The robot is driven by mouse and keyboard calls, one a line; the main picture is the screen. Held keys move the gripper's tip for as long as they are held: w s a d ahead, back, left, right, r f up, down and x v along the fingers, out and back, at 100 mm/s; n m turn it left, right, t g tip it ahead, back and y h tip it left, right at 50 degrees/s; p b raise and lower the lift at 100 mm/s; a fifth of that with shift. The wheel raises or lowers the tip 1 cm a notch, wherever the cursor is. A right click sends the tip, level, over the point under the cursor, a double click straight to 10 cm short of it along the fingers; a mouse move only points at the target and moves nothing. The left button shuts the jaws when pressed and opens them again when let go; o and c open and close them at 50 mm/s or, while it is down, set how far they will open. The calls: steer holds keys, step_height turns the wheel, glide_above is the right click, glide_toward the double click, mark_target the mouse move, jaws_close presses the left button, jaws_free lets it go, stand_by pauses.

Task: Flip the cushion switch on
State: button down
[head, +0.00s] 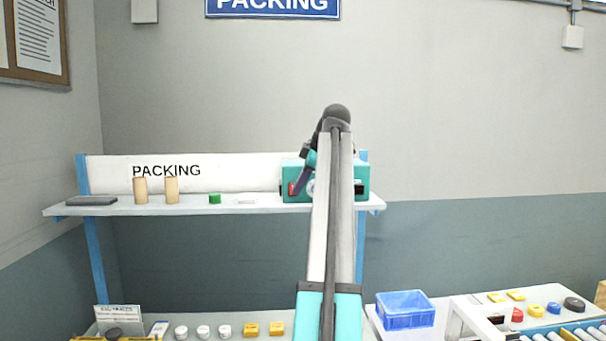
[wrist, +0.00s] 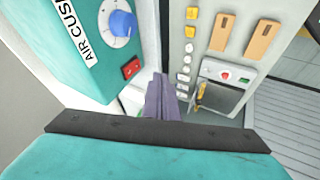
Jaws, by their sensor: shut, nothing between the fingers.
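The air cushion machine is a teal box (head: 362,182) at the right end of the shelf, partly hidden by my arm. In the wrist view the box (wrist: 60,62) shows the cut-off label "AIR CUS", a blue knob (wrist: 123,23) on a white dial and a red rocker switch (wrist: 131,68) below it. Which way the rocker is set I cannot tell. My gripper (wrist: 161,82) is shut and empty, its fingertips just right of and slightly below the switch, with a small gap in the picture. In the head view my gripper (head: 300,184) is before the box's left part.
The shelf (head: 105,209) also carries two tan cylinders (head: 156,190), a green piece (head: 215,198) and a dark flat slab (head: 91,201). Below stand a blue bin (head: 405,310) and a bench with several small white and yellow parts. Space left of the box is mostly clear.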

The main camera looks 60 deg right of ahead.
steer(key=shift+w+d+f+p, duration=0.35)
steer(key=shift+w+d+p, duration=0.2)
steer(key=shift+w+d, duration=0.25)
steer(key=shift+w+d+f+p, duration=0.35)
steer(key=shift+w+d+p, duration=0.15)
steer(key=shift+w+d, duration=0.3)
steer(key=shift+s+d, duration=0.1)
